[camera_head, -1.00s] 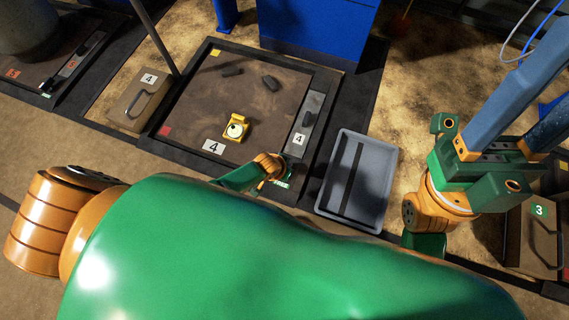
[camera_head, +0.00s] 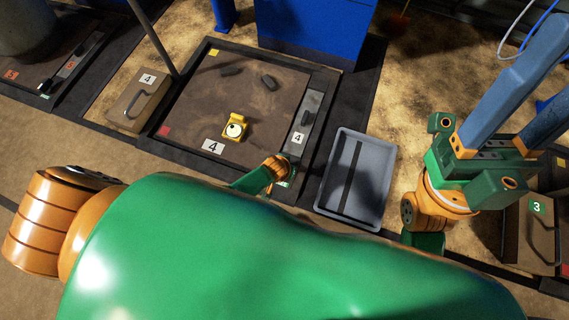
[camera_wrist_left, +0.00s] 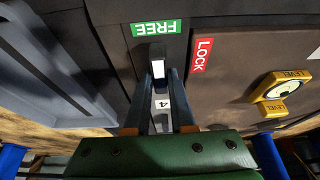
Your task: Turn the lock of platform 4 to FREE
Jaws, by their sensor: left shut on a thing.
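Platform 4 (camera_head: 262,95) lies ahead in the head view, with its number plate (camera_head: 213,146) at the near edge. In the left wrist view my left gripper (camera_wrist_left: 159,75) is shut on the lock lever (camera_wrist_left: 157,53), whose pale end shows between the fingers. In the head view my left gripper (camera_head: 280,170) is at the platform's near right corner, partly hiding the lock. My right gripper (camera_head: 425,242) is partly hidden, its fingers not visible.
A yellow level (camera_head: 235,127) sits on platform 4, with dark blocks (camera_head: 268,82) farther back. A grey tray (camera_head: 375,180) stands right of the platform. A handled box marked 4 (camera_head: 140,100) is at left, one marked 3 (camera_head: 540,235) at right.

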